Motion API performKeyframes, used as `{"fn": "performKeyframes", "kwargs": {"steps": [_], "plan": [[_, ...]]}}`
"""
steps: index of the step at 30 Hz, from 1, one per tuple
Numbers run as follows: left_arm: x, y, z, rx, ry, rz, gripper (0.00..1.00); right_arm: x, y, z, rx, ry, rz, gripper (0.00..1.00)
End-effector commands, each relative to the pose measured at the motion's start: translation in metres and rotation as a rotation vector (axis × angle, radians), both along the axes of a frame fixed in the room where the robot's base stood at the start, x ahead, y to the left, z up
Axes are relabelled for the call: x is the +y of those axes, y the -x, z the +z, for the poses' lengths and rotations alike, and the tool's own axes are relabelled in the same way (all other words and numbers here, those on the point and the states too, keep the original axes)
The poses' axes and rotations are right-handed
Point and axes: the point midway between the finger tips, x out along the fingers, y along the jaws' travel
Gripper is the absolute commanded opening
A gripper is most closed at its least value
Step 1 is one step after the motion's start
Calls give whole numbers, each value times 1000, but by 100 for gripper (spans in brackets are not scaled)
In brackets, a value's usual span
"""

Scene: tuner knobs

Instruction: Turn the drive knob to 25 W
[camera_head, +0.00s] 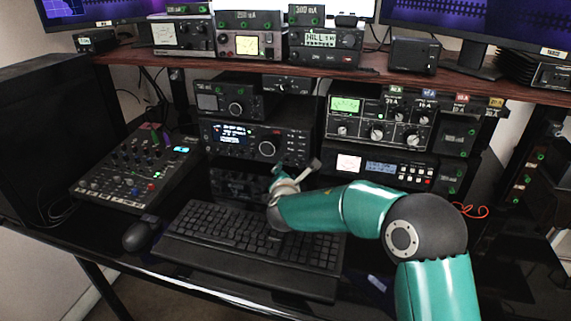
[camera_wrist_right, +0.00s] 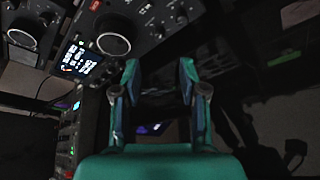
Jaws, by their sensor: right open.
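My right gripper (camera_head: 292,176) is in front of the lower middle radio panel, above the back of the keyboard. In the right wrist view its two fingers (camera_wrist_right: 158,90) are apart, with no object visible between them. No knob can be picked out as the drive knob, because the labels are too small to read. The middle radio (camera_head: 255,142) has a lit display and a large round knob (camera_head: 267,149), which also shows in the wrist view (camera_wrist_right: 113,36). The tuner unit (camera_head: 360,106) at right has a green-lit meter and several knobs. My left gripper is not in view.
A keyboard (camera_head: 235,235) and a mouse (camera_head: 139,236) lie on the desk below the gripper. A mixer (camera_head: 135,170) stands at left. A wooden shelf (camera_head: 250,62) with more radios overhangs the units. A display unit (camera_head: 380,170) sits under the tuner unit.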

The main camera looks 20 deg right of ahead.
Motion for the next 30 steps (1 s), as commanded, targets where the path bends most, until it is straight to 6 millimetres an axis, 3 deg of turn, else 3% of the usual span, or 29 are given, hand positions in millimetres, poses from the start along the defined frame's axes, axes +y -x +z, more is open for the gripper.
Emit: {"fn": "performKeyframes", "kwargs": {"steps": [6,12,19,29,30], "plan": [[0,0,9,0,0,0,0,-14,-41,-12,1,-1,-2,42],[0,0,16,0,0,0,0,-23,-67,-21,1,1,0,42],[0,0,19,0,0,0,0,-28,-82,-26,1,1,0,42],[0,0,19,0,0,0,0,-28,-84,-27,1,0,1,42],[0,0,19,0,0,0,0,-28,-84,-27,1,0,1,39]]}}
